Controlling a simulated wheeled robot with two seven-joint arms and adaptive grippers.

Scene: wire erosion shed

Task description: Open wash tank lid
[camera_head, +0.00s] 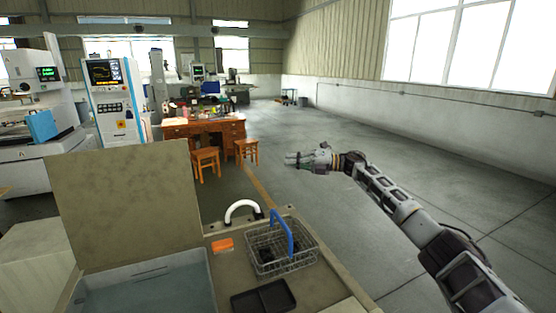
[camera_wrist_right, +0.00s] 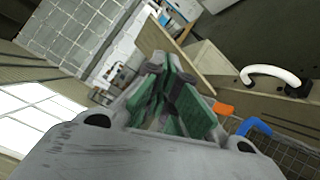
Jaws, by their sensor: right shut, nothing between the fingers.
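The wash tank lid (camera_head: 125,205) is a flat grey-brown panel. It stands raised, nearly upright, at the back of the wash tank (camera_head: 208,285), and the water-filled basin shows below it. My right gripper (camera_head: 290,160) is to the right of the tank in the head view, out over the floor and apart from the lid. Its green-padded fingers are shut and empty; they also show in the right wrist view (camera_wrist_right: 172,100). My left gripper is not in view.
A wooden desk (camera_head: 205,130) and stools stand behind. The floor at right is clear.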

